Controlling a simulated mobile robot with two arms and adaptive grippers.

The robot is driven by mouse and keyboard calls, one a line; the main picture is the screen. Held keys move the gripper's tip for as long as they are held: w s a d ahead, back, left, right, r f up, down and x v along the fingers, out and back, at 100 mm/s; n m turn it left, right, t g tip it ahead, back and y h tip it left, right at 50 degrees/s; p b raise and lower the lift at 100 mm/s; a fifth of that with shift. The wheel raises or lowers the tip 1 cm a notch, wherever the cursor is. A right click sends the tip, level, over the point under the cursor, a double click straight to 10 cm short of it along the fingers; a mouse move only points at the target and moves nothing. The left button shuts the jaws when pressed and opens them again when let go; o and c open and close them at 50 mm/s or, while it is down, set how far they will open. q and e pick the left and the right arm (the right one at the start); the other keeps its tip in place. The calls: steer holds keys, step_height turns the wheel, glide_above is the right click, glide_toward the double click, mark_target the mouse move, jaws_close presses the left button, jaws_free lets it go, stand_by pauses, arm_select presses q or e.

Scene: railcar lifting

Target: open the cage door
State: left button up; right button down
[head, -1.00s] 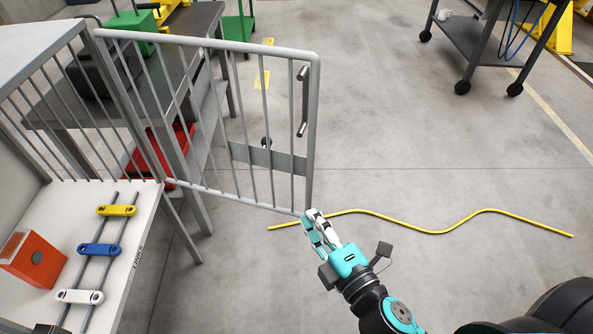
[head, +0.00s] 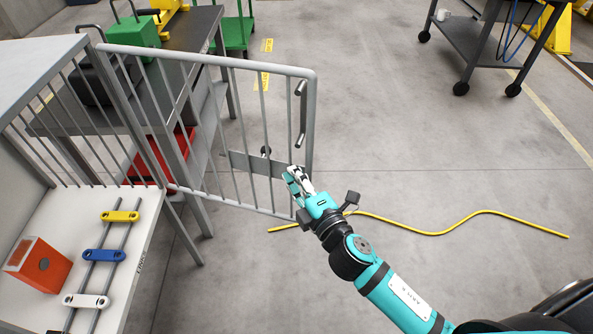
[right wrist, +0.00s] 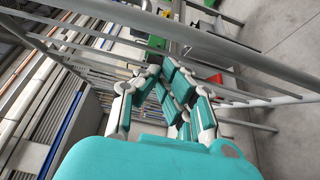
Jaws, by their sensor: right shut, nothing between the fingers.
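The cage door (head: 257,70) is a grey barred frame hinged at its left post, swung out from the cage over the floor. Its vertical handle (head: 301,113) is on the right edge, and a flat plate (head: 270,163) crosses the lower bars. My right gripper (head: 292,174) is shut and empty at the door's lower right corner, in front of the bars, below the handle. In the right wrist view the gripper (right wrist: 172,75) is close to the bars; whether it touches them I cannot tell. My left gripper is out of view.
The white cage floor (head: 150,222) holds an orange block (head: 40,265) and yellow, blue and white links on rods. A grey table (head: 195,22) stands behind the door. A yellow cable (head: 430,232) lies on the floor. Open floor is to the right.

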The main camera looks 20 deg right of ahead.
steer(key=shift+w+d, duration=0.15)
steer(key=shift+w, duration=0.05)
